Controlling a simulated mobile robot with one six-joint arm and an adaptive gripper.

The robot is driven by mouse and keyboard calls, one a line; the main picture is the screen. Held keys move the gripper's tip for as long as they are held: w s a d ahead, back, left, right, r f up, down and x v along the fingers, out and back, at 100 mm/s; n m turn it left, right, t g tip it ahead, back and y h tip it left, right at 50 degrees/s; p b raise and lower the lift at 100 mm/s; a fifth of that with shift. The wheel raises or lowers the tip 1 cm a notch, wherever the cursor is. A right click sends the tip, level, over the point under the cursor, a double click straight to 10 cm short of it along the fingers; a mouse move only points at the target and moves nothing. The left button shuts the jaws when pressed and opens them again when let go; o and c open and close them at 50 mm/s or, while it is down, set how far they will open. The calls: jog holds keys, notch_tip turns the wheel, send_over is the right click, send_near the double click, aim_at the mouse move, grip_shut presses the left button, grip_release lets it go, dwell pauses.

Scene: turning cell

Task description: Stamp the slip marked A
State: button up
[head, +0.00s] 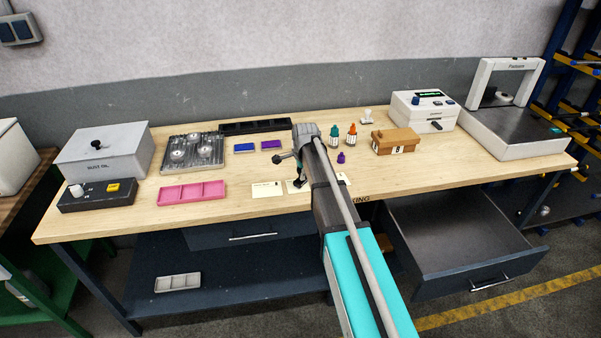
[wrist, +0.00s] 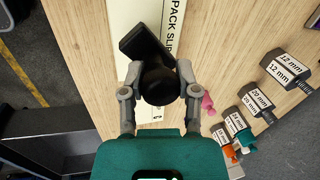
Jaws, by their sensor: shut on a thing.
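My gripper (wrist: 157,72) is shut on a black stamp (wrist: 157,84), gripping its round knob; the stamp's dark block (wrist: 139,42) points away from me. In the wrist view it hangs over a pale slip (wrist: 175,14) printed "PACK SLIP", with what looks like a letter C near its lower end. In the head view my gripper (head: 298,168) is over the bench front, with pale slips (head: 267,189) beside it. Slip letters are too small to read there, so I cannot tell which is A. A blue pad (head: 243,147) and a purple pad (head: 271,145) lie behind.
A pink tray (head: 193,191) lies to the left. A drawer (head: 455,235) hangs open below the bench at right.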

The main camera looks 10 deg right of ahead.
jog(key=shift+f+b, duration=0.5)
dwell(1.9)
jog(key=shift+w+p+v, duration=0.25)
jog(key=shift+p+v, duration=0.9)
jog(key=shift+p, duration=0.05)
jog(key=shift+w+p+v, duration=0.25)
jog(key=shift+p+v, duration=0.85)
jog(key=shift+p, duration=0.05)
jog(key=shift+w+p+v, duration=0.25)
jog(key=shift+p+v, duration=0.9)
jog(key=shift+p, duration=0.05)
